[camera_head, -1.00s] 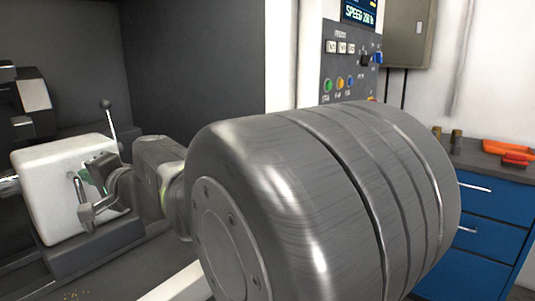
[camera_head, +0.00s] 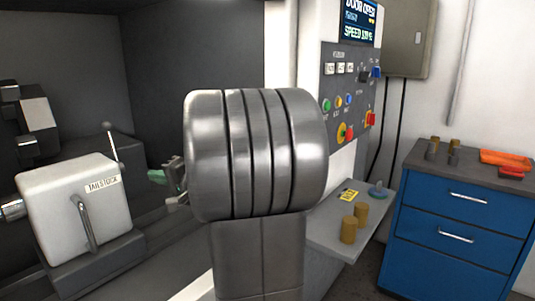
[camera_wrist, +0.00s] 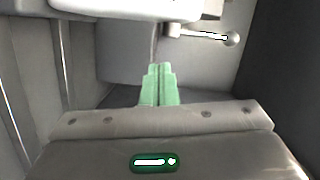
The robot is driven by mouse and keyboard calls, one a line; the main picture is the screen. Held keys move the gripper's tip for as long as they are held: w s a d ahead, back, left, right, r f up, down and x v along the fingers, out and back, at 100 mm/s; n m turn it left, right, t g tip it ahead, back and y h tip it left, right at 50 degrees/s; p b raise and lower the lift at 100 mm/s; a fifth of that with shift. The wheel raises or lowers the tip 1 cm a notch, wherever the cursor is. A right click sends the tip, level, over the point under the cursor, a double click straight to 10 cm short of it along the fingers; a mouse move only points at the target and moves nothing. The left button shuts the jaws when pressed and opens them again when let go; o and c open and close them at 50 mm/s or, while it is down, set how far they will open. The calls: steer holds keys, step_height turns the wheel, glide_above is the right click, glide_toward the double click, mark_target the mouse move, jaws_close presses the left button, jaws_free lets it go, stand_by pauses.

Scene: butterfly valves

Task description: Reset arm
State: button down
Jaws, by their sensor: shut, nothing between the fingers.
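My gripper (camera_wrist: 158,72) shows in the wrist view with its two green fingertips together and nothing between them. In the head view a small part of it (camera_head: 172,172) shows to the right of the tailstock, apart from it in the picture. The rest is hidden behind my large metal arm link, which stands upright in the middle of the head view. The tailstock (camera_head: 65,205) is a white block with a label and a lever on its front. In the wrist view a white body (camera_wrist: 140,7) and a ball-ended lever (camera_wrist: 205,35) lie beyond the fingertips.
The machine's dark enclosure is at the left and back. A control panel (camera_head: 345,85) with coloured buttons stands right of my arm. Below it a grey shelf (camera_head: 325,220) holds brass cylinders (camera_head: 348,230). A blue drawer cabinet (camera_head: 455,240) with orange trays (camera_head: 505,160) is at the right.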

steer(key=w+d+p, duration=0.5)
steer(key=w+d, duration=0.4)
steer(key=w, duration=0.2)
steer(key=shift+w+r+p, duration=0.2)
steer(key=shift+w+p, duration=0.1)
steer(key=shift+w, duration=0.05)
steer(key=shift+s, duration=0.1)
